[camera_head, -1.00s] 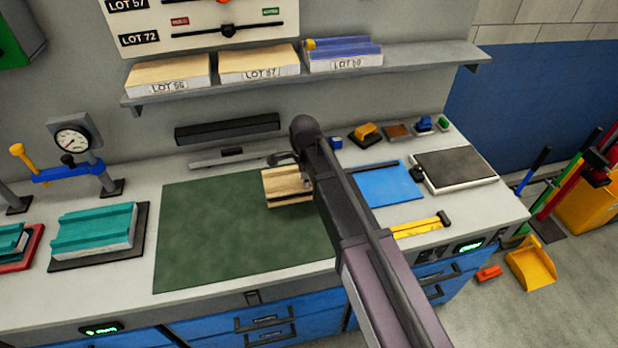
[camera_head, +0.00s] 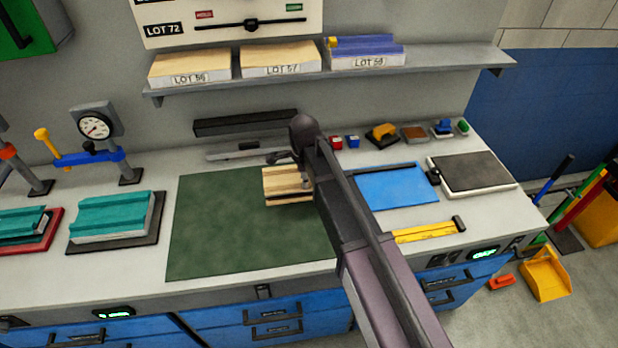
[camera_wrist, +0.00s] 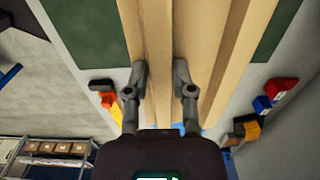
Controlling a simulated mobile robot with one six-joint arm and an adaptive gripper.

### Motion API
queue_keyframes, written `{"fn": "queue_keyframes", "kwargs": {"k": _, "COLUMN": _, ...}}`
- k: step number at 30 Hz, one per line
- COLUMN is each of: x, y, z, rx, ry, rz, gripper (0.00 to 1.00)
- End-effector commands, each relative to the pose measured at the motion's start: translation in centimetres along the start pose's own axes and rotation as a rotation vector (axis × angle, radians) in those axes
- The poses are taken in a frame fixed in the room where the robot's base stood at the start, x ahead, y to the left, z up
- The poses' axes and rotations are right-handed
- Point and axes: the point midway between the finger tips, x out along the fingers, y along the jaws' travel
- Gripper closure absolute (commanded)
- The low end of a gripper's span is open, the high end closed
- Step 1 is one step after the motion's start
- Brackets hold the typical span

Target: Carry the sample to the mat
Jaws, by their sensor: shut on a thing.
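The sample (camera_head: 286,183) is a pale tan, ribbed panel. In the head view it shows over the right part of the green mat (camera_head: 225,230) on the bench. In the wrist view the sample (camera_wrist: 230,45) runs away from my gripper (camera_wrist: 163,85), with the two fingers on either side of one rib. My gripper (camera_head: 305,178) is shut on the sample. My arm hides part of the sample and the mat's right edge. I cannot tell the gap between sample and mat.
Left of the mat are teal panels (camera_head: 110,218) and a gauge stand (camera_head: 96,127). Right are a blue sheet (camera_head: 388,187), a yellow tool (camera_head: 428,231) and a dark-topped plate (camera_head: 470,172). A shelf (camera_head: 440,69) with labelled lots hangs behind. The mat's left part is clear.

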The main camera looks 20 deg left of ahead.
Motion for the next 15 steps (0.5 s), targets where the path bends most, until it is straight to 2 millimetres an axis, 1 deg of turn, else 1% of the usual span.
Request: {"fn": "queue_keyframes", "kwargs": {"k": 15, "x": 0.0, "y": 0.1, "z": 2.6, "rx": -0.001, "ry": 0.0, "rz": 0.0, "gripper": 1.0}}
